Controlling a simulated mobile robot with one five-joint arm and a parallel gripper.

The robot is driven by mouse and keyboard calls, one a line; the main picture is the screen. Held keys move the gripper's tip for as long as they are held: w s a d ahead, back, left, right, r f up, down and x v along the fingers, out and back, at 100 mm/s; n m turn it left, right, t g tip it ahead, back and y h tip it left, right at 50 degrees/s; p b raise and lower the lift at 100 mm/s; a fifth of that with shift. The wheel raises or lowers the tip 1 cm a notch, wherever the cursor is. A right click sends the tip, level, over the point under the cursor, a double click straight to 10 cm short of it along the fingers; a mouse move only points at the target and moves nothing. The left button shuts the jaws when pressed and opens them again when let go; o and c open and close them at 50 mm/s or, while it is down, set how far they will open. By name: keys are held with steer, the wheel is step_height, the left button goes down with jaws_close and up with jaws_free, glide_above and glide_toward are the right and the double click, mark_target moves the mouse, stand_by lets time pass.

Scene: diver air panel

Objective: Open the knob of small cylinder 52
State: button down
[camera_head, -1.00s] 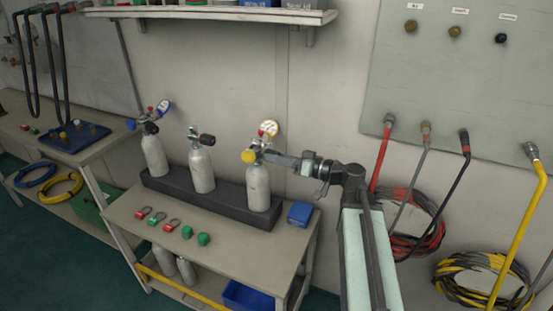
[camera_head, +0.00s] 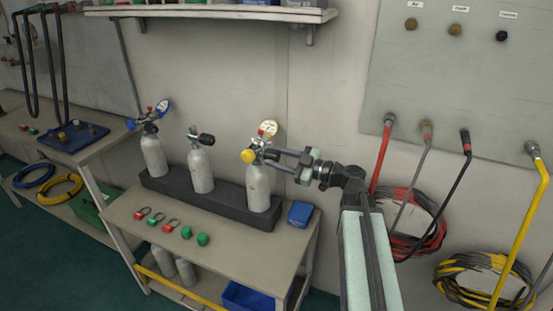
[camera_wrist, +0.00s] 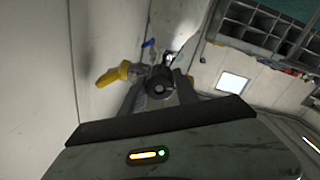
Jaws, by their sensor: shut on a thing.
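Three small grey cylinders stand in a dark rack (camera_head: 225,205) on the bench. The right cylinder (camera_head: 258,187) has a yellow knob (camera_head: 248,156), a round gauge (camera_head: 269,128) and a dark knob on its right side. No number is readable on any cylinder. My gripper (camera_head: 272,154) reaches in from the right and is shut on the dark knob. In the wrist view, the dark round knob (camera_wrist: 158,83) sits between my fingers, and the yellow knob (camera_wrist: 112,75) shows to its left. The middle cylinder (camera_head: 201,171) and the left cylinder (camera_head: 153,156) stand apart from my gripper.
A blue box (camera_head: 300,214) lies just right of the rack. Red and green small parts (camera_head: 168,226) lie at the bench front. A shelf (camera_head: 215,13) hangs above. Hoses (camera_head: 415,215) hang on the wall to the right.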

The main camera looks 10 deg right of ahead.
steer(key=n, duration=0.4)
steer(key=shift+n, duration=0.4)
steer(key=n, duration=0.4)
steer(key=shift+n, duration=0.4)
steer(key=c, duration=0.9)
jaws_free()
steer(key=shift+w, duration=0.1)
steer(key=shift+d, duration=0.15)
steer(key=v, duration=0.7)
steer(key=shift+s+d+b, duration=0.2)
steer(key=shift+d+b, duration=0.05)
steer(key=shift+b, duration=0.1)
steer(key=shift+f, duration=0.15)
